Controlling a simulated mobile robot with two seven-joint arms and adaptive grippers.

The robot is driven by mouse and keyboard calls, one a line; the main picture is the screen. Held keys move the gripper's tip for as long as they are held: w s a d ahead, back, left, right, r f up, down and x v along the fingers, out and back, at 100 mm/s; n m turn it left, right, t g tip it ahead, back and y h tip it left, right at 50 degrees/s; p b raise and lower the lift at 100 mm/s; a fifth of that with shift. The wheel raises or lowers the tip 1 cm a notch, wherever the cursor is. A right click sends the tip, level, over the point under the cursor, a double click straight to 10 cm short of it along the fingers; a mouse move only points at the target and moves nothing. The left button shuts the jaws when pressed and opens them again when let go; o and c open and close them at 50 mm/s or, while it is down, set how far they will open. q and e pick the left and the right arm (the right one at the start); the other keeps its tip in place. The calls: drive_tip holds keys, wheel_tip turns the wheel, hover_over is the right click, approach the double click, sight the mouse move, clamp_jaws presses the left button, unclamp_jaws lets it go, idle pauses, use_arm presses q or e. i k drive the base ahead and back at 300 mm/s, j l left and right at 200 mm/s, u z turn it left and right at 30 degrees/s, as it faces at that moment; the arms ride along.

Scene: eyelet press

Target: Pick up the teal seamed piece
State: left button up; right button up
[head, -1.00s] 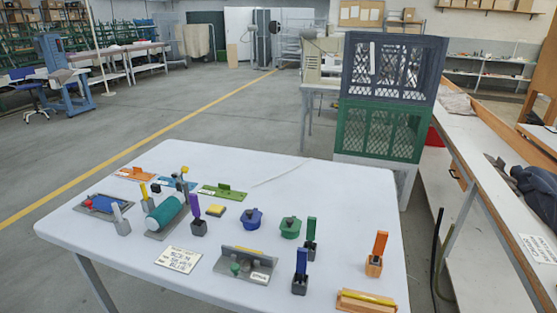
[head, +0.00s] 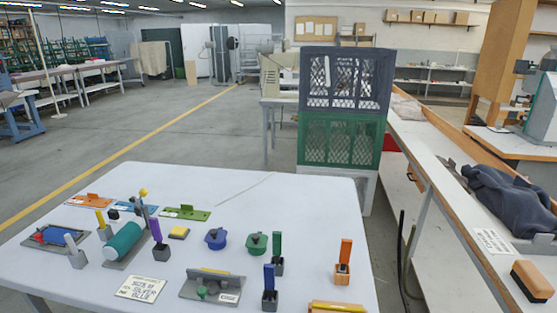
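A teal rolled piece (head: 124,241) lies tilted on a grey base plate (head: 113,265) at the left of the white table. It is the only large teal thing in view; a seam on it is too small to make out. A grey upright with a yellow knob (head: 143,192) stands at its far end. A purple-handled tool in a dark block (head: 161,254) stands close to its right. Neither of my grippers is in view.
Several handled tools stand in blocks on the white table (head: 314,192), with a blue pot (head: 216,239), a green pot (head: 257,243), a grey fixture (head: 213,287) and a lettered card (head: 141,287). Stacked crates (head: 340,140) stand behind. The table's back right is clear. A workbench (head: 440,175) runs along the right.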

sight(124, 239)
drive_tip(key=u, duration=1.25)
drive_tip(key=z, duration=0.55)
drive_tip(key=j+z, duration=1.15)
drive_tip(key=j, duration=0.25)
drive_tip(key=k+j+z, duration=0.15)
drive_tip(key=j, duration=0.3)
